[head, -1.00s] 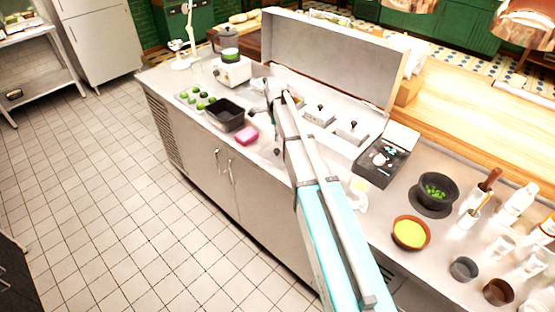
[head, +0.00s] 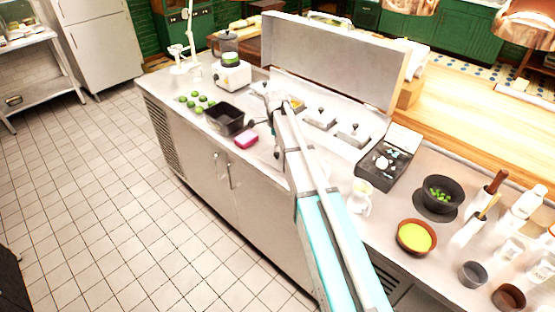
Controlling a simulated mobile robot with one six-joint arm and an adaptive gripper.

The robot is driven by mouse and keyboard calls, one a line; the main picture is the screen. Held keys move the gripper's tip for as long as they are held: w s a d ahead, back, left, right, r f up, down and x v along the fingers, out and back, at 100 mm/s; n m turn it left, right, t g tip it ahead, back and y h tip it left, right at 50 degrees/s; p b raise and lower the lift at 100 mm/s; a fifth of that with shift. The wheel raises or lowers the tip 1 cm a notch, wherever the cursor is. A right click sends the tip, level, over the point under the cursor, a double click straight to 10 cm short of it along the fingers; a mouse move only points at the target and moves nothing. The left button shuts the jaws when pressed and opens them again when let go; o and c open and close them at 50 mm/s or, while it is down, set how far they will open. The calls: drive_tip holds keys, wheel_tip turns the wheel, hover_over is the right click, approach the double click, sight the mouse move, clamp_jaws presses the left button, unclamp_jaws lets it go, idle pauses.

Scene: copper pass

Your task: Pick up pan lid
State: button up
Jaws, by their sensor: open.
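Two steel pan lids with dark knobs lie in the row of inset pans along the counter's back: one lid (head: 320,118), and another lid (head: 353,134) to its right. My gripper (head: 271,98) is small at the far end of my outstretched arm, to the left of both lids and apart from them. It is open, with nothing visible in it, though its fingers are hard to make out. A small yellowish patch (head: 297,104) shows just right of it, perhaps an uncovered pan. My arm hides part of the counter in front of the pans.
A black bin (head: 225,119), a pink block (head: 246,139) and green round items (head: 196,101) are left of my arm. A scale-like dark box (head: 388,157), a black bowl (head: 441,194) and an orange bowl (head: 416,237) are right. A steel upright panel (head: 335,55) stands behind the pans.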

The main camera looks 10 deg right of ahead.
sight(277, 157)
drive_tip(key=shift+f, duration=0.1)
wheel_tip(277, 157, down, 5)
drive_tip(key=b, duration=0.5)
drive_tip(key=shift+s, duration=0.15)
idle(0.5)
clamp_jaws()
